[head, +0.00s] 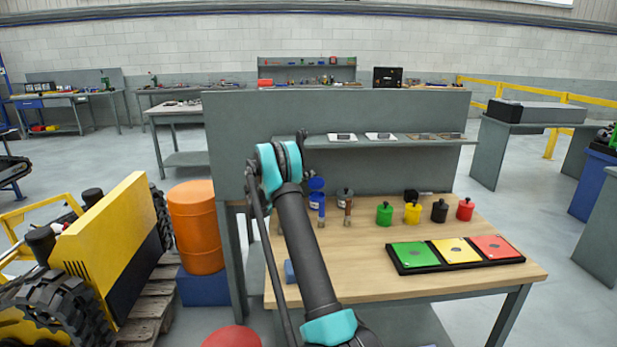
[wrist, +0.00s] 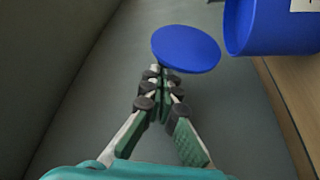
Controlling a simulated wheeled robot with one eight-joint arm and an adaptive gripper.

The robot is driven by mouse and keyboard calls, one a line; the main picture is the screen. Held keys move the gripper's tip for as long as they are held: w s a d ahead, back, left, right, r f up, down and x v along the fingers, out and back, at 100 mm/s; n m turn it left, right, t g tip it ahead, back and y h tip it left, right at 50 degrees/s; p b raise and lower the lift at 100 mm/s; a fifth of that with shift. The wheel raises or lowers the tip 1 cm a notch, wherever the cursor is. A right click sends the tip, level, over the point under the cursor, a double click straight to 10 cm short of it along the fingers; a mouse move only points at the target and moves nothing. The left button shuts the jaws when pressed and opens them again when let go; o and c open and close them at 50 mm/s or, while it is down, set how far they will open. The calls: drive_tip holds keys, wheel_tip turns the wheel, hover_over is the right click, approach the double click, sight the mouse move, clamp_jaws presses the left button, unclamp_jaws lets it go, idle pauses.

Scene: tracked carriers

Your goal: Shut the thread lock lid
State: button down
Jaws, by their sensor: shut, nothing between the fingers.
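The thread lock container is a blue cylinder (wrist: 270,28) with a white label, at the upper right of the wrist view. Its lid is a round blue disc (wrist: 186,48), seen tilted and apart from the cylinder, with a gap between them. In the head view the blue lid (head: 316,183) shows above the blue body (head: 315,201), at the back left of the bench. My gripper (wrist: 158,82) is shut and empty, its fingertips at the lid's near edge. I cannot tell whether they touch it. In the head view I cannot make out my fingers clearly behind my arm.
The wooden bench (head: 375,262) holds green (head: 384,215), yellow (head: 412,214), black (head: 439,212) and red (head: 465,210) pots, and a black tray (head: 420,270) with coloured panels. A grey shelf (head: 400,146) overhangs the back. An orange drum (head: 197,225) stands left.

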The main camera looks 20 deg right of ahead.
sight(310, 182)
drive_tip(key=shift+s+m, duration=0.25)
drive_tip(key=shift+m, duration=0.15)
drive_tip(key=shift+s+a+m+g+h, duration=0.25)
drive_tip(key=shift+s+m+h, duration=0.2)
drive_tip(key=shift+m, duration=0.55)
drive_tip(key=shift+s+a+m+g+h, duration=0.1)
drive_tip(key=shift+s+m+g+h, duration=0.35)
drive_tip(key=shift+m, duration=0.55)
drive_tip(key=shift+s+a+f, duration=0.15)
drive_tip(key=shift+s, duration=0.45)
drive_tip(key=shift+s+a+f, duration=0.15)
drive_tip(key=shift+s, duration=0.5)
drive_tip(key=shift+a+f, duration=0.1)
drive_tip(key=shift+a, duration=0.05)
